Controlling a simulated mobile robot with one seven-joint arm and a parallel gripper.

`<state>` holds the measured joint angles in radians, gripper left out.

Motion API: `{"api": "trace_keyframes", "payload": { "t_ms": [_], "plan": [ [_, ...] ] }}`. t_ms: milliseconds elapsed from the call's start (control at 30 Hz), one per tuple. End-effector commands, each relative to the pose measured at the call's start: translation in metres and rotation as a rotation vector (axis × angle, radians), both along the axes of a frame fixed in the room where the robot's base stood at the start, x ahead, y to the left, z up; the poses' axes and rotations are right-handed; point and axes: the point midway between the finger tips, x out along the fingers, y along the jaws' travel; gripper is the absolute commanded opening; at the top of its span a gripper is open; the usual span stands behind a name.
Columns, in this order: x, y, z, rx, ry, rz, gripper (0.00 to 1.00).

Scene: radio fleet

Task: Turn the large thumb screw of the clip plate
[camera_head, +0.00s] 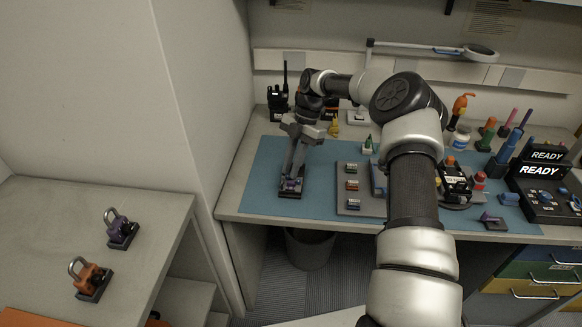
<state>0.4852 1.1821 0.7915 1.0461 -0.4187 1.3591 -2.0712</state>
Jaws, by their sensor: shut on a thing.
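A small dark clip plate (290,195) lies on the left part of the blue mat, near its front edge. A purple part (292,184), which looks like its large thumb screw, sits on top. My gripper (291,178) reaches straight down over it with the fingers closed around this purple part. The fingers hide much of the screw, and its turn angle is too small to tell.
A grey board (347,207) with several coloured blocks lies just right of the clip plate. Black radios (278,102) stand behind. Purple (122,231) and orange (90,277) padlocks are on the left cabinet. The mat (253,190) is clear left of the plate.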

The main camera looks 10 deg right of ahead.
Motion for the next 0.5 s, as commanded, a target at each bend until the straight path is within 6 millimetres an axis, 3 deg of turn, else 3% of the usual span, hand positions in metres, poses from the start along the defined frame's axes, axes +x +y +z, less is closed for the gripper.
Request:
{"api": "trace_keyframes", "payload": {
  "t_ms": [133, 367, 400, 500],
  "plan": [
    [-0.0012, -0.0009, -0.0004, -0.001, 0.001, -0.084, 0.0],
    [-0.0008, -0.0006, -0.0001, 0.0, 0.001, -0.085, 0.0],
    [-0.0008, -0.0004, -0.0001, 0.0, 0.001, -0.085, 0.21],
    [-0.0008, -0.0004, -0.0001, 0.0, 0.0, -0.084, 0.24]
  ]
}}
